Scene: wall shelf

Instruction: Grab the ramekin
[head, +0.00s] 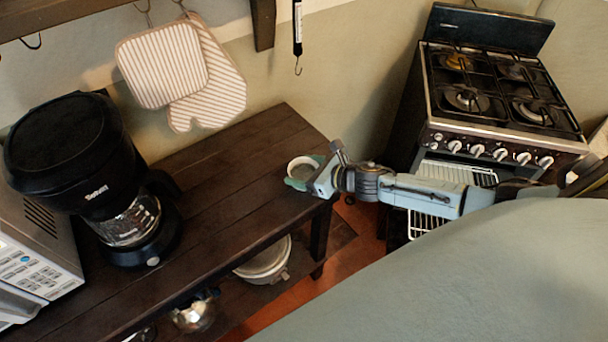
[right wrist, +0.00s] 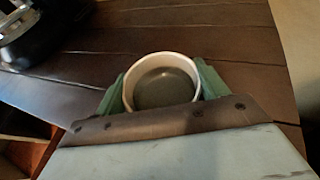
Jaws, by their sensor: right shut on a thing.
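The ramekin (head: 302,168) is a small round dish with a white rim and a grey-brown inside. It is at the right end of the dark wooden table (head: 230,150). In the right wrist view the ramekin (right wrist: 162,82) sits upright between the green fingers of my right gripper (right wrist: 160,90), one on each side. In the head view my right gripper (head: 306,174) comes in from the right and is shut on the ramekin. Whether its base touches the table cannot be told. My left gripper is not in view.
A black coffee maker (head: 75,150) and a silver microwave (head: 35,245) stand on the table's left. A gas stove (head: 500,95) is at the right. Striped mitts (head: 165,65) hang on the wall. A pot (head: 265,262) sits on the lower shelf. The table's middle is clear.

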